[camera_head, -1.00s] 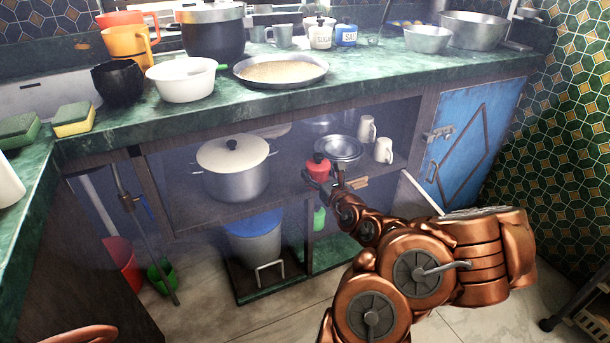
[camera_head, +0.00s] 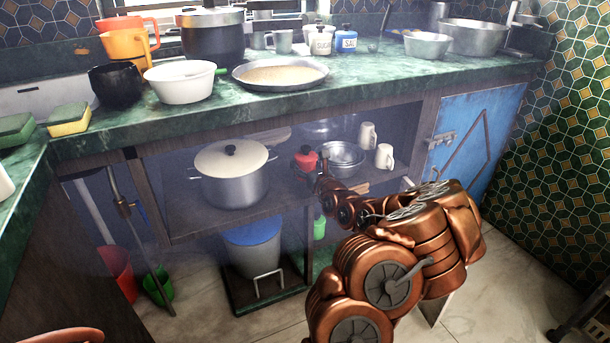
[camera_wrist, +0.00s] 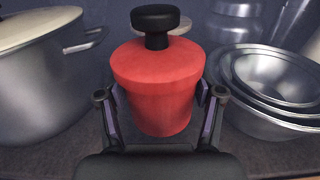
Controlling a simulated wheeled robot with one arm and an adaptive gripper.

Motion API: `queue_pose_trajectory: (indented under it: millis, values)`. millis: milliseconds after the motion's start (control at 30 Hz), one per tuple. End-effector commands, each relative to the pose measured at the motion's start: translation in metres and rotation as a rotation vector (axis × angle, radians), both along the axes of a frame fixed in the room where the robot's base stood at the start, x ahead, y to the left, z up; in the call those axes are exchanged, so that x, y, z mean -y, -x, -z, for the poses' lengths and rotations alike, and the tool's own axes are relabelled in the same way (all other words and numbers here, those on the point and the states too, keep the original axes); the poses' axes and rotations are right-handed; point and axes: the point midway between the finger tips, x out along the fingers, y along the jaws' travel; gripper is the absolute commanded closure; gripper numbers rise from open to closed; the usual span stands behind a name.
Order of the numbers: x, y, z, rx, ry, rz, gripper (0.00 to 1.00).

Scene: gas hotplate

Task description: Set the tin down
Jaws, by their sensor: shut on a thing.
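The tin is red with a red lid and a black knob. In the head view the tin (camera_head: 306,160) is over the shelf under the counter, between the big pot and the metal bowls. In the wrist view the tin (camera_wrist: 157,88) is upright, with my gripper's fingers (camera_wrist: 160,110) closed on its left and right sides. In the head view my gripper (camera_head: 318,177) reaches into the cupboard from the front right. The shelf (camera_head: 205,222) lies below the tin. I cannot tell whether the tin's base touches it.
A lidded pot (camera_head: 232,182) stands left of the tin; it also shows in the wrist view (camera_wrist: 45,85). Nested metal bowls (camera_wrist: 270,90) stand close on the right. Two pale mugs (camera_head: 384,157) are farther right. The counter (camera_head: 350,84) overhangs the shelf.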

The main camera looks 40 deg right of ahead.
Motion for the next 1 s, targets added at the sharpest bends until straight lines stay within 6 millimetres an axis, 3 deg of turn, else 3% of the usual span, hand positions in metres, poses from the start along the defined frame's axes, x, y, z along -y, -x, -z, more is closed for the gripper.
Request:
queue_pose_trajectory:
  millis: [167,400,833,867,1000]
  values:
    - [0.001,-0.007,0.0,0.001,0.003,-0.002,0.97]
    - [0.001,-0.006,0.034,-0.001,0.002,-0.002,0.97]
    - [0.002,-0.006,0.036,0.002,0.001,0.0,0.97]
    - [0.002,-0.005,0.037,0.002,0.001,0.0,0.31]
    - [0.002,-0.006,0.037,0.002,0.001,0.0,0.17]
